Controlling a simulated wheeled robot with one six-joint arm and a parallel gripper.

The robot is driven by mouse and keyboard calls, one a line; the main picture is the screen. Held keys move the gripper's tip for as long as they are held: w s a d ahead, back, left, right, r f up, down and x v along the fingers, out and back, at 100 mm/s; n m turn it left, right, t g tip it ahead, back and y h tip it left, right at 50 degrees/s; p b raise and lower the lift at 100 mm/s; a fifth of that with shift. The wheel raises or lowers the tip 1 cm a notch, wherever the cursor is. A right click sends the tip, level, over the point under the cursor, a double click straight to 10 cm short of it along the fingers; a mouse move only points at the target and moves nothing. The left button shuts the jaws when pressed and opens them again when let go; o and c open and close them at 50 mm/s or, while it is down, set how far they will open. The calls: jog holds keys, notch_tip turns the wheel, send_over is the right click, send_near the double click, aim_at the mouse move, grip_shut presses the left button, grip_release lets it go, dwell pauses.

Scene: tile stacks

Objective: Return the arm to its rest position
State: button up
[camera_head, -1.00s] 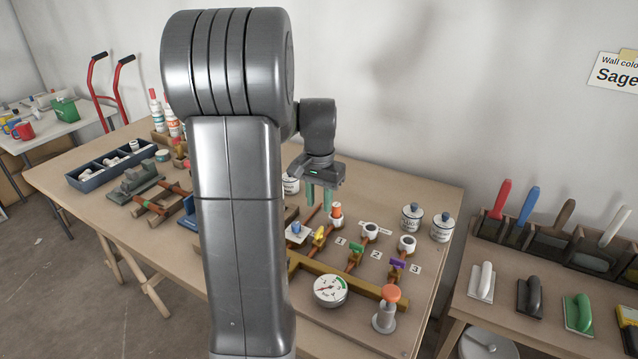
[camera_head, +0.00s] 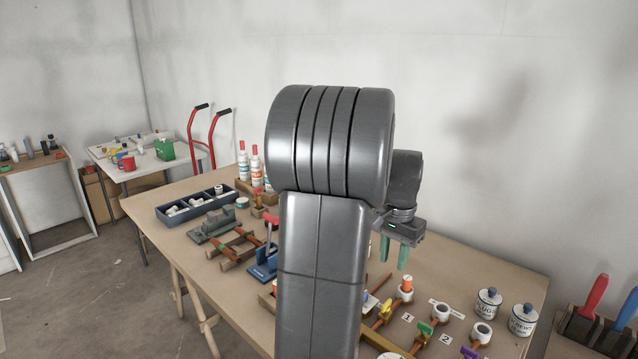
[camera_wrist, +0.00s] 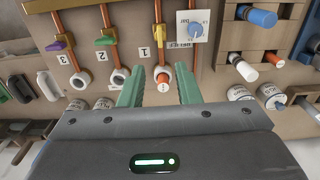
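My gripper (camera_head: 395,255) hangs above the workbench (camera_head: 215,292) behind my large grey arm link, with its two green fingers pointing down. In the wrist view the fingers of my gripper (camera_wrist: 160,88) stand apart with nothing held between them. A white fitting with an orange end (camera_wrist: 163,77) shows in the gap, on the board below. In the head view this orange-ended fitting (camera_head: 406,286) is just below and right of the fingertips. My arm is raised and bent over the bench; part of the bench is hidden behind it.
A red-handled valve piece (camera_head: 271,226) and a dark tray of white fittings (camera_head: 175,217) lie left of my arm. White bottles (camera_head: 243,162) stand at the back. Labelled white tins (camera_head: 487,303) stand at the right. Clear wall rises behind my gripper.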

aim_at(387, 302)
notch_tip(387, 302, down, 13)
jog(key=shift+f, duration=0.15)
jog(key=shift+r, duration=0.2)
dwell(0.4)
